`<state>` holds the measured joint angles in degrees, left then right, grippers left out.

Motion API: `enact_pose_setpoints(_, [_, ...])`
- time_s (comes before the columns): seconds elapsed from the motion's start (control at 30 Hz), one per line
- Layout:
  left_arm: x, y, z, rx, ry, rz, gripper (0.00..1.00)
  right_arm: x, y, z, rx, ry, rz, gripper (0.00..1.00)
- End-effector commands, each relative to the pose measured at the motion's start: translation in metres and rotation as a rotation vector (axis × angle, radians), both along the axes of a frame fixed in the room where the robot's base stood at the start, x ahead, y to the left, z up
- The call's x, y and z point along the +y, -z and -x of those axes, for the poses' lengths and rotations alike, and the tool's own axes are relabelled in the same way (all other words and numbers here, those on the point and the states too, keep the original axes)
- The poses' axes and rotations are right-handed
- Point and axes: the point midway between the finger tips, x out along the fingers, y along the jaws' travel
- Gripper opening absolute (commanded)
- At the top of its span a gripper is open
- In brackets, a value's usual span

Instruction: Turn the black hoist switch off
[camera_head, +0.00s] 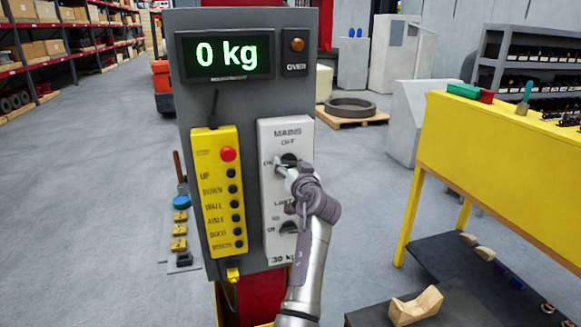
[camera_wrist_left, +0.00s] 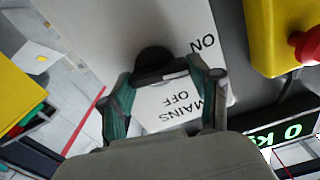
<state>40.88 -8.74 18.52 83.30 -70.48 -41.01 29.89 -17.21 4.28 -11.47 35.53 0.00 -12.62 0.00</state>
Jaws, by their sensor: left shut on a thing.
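A white switch panel (camera_head: 267,183) on the grey hoist box carries an upper black switch (camera_head: 290,158) under the words MAINS and OFF, with ON to its left. A lower black switch (camera_head: 289,228) sits further down the same panel, partly behind my arm. My left gripper (camera_head: 284,168) is at the upper switch. In the left wrist view its two green-padded fingers (camera_wrist_left: 166,85) are on either side of the black knob (camera_wrist_left: 154,62) and shut on it. The knob's exact angle is partly hidden by the fingers. My right gripper is not in view.
A yellow button box (camera_head: 218,190) with a red button hangs left of the switch panel. A display (camera_head: 226,54) above reads 0 kg, beside an orange OVER lamp (camera_head: 297,45). A yellow workbench (camera_head: 490,145) stands to the right. Open floor lies to the left.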

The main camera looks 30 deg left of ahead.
Motion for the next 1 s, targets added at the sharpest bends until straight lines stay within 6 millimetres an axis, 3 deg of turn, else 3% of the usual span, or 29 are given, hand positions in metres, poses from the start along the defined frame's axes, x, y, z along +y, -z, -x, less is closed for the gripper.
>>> enact_pose_setpoints(0.47, [0.000,-0.004,-0.002,0.336,-0.002,-0.294,0.28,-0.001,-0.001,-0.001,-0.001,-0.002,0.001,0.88])
enact_pose_setpoints(1.0, [-0.002,-0.006,-0.004,0.725,-0.002,-0.628,0.28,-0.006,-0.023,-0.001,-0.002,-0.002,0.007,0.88])
